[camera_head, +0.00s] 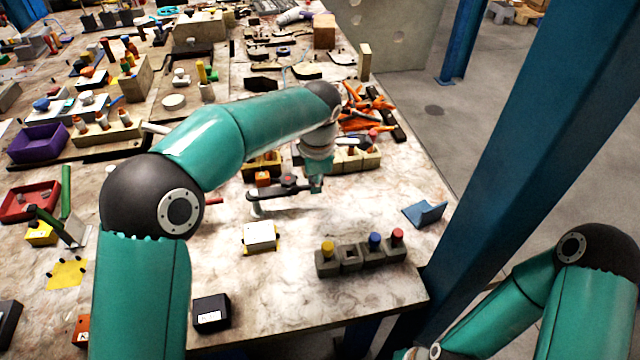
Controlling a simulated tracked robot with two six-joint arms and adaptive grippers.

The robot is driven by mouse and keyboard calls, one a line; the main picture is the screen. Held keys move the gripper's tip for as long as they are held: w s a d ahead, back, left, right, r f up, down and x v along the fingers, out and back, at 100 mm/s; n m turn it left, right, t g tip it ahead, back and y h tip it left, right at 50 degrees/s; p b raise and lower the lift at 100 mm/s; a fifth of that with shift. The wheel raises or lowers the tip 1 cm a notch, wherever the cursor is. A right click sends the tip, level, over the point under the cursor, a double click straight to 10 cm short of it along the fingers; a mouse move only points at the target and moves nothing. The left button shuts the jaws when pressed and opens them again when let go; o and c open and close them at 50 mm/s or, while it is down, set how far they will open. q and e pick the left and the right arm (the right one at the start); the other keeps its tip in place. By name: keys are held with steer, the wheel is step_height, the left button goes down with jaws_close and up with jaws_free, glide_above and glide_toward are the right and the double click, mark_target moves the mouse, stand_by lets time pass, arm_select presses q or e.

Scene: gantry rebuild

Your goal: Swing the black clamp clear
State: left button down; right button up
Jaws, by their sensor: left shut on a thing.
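The black clamp (279,191) is a dark bar with a small red mark, set just behind a white block with a yellow base (259,237). Its left end is by a short pale upright post (255,207). My left gripper (316,186) points down at the clamp's right end and is shut on it. The fingertips are small and partly hidden, so the exact contact is unclear. My right arm is low at the right edge, and its gripper is outside the picture.
A row of grey blocks (350,260) with coloured pegs stands near the front right edge. A blue angled piece (425,213) lies to the right. A black box (210,313) is at the front. Orange parts (366,108) are piled behind. Bare table lies right of the clamp.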

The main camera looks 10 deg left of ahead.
arm_select(q)
steer(key=shift+w+d+r, duration=0.1)
steer(key=shift+w+r, duration=0.05)
steer(key=shift+w, duration=0.1)
steer(key=c, duration=1.2)
jaws_free()
steer(key=r, duration=0.3)
steer(key=s+r, duration=0.1)
steer(key=r, duration=0.3)
steer(key=s+r, duration=0.1)
steer(key=r, duration=0.3)
steer(key=shift+s+d+r, duration=0.1)
steer(key=shift+d+r, duration=0.15)
steer(key=shift+d, duration=0.1)
